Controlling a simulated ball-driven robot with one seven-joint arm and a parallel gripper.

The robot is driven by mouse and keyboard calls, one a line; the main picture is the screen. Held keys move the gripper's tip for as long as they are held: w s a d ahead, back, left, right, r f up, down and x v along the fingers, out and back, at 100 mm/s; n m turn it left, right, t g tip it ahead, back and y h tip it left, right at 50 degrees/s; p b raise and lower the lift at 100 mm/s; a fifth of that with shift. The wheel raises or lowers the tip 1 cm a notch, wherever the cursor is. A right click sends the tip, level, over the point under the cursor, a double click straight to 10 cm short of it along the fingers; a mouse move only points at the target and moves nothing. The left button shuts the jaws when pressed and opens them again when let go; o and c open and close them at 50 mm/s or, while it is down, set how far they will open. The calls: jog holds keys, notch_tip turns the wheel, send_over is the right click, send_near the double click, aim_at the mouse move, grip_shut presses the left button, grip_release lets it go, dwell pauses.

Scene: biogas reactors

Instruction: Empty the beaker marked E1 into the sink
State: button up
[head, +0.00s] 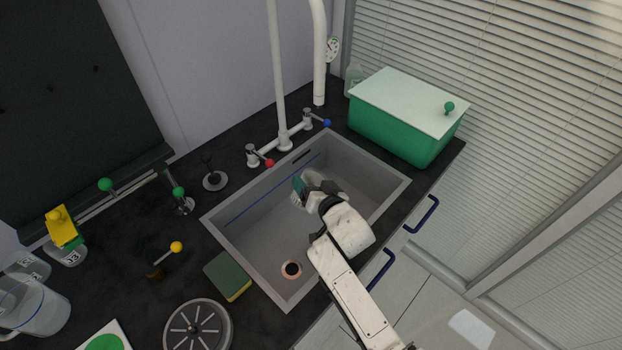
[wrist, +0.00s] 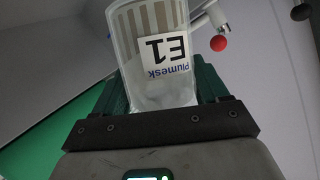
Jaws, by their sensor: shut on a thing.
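The beaker marked E1 (wrist: 150,25) is clear, with a white label reading "Plumesk E1". It stands between the green fingers of my gripper (wrist: 160,100) in the wrist view, and the label reads upside down there. My gripper (head: 308,190) is shut on the beaker and is over the sink (head: 255,235) in the head view. The beaker shows there only as a small pale shape, partly hidden by the gripper. I cannot tell its tilt or whether liquid is in it. The grey sink has a round drain (head: 291,270) near its front corner.
A white tap (head: 284,140) with red (head: 269,163) and blue (head: 327,123) knobs stands behind the sink. A green box (head: 395,130) with a pale lid is at the right. A sponge (head: 228,277) lies at the sink's left edge. Jars and a jug (head: 35,305) stand far left.

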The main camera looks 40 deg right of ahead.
aim_at(324, 178)
jog(key=shift+d+f+m+t+y+p, duration=0.15)
jog(key=shift+m+t+y+p, duration=0.35)
jog(key=shift+m+p, duration=1.25)
jog(key=shift+f+y+p, duration=0.1)
jog(key=shift+y+p, duration=0.2)
jog(key=shift+p, duration=0.45)
jog(key=shift+s+d+f+b, duration=0.1)
jog(key=shift+f+b, duration=0.05)
jog(key=shift+b, duration=0.55)
jog(key=shift+s+d+r+m+t+y+b, duration=0.15)
jog(key=shift+m+t+b, duration=0.4)
jog(key=shift+b, duration=0.8)
jog(key=shift+d+r+m+t+y+b, duration=0.2)
jog(key=shift+m+b, duration=0.6)
jog(key=shift+b, duration=0.55)
jog(key=shift+s+d+r+m+t+b, duration=0.15)
jog(key=shift+r+m+t+b, duration=0.2)
jog(key=shift+m+b, duration=0.75)
jog(key=shift+d+b, duration=0.1)
jog(key=shift+b, duration=0.45)
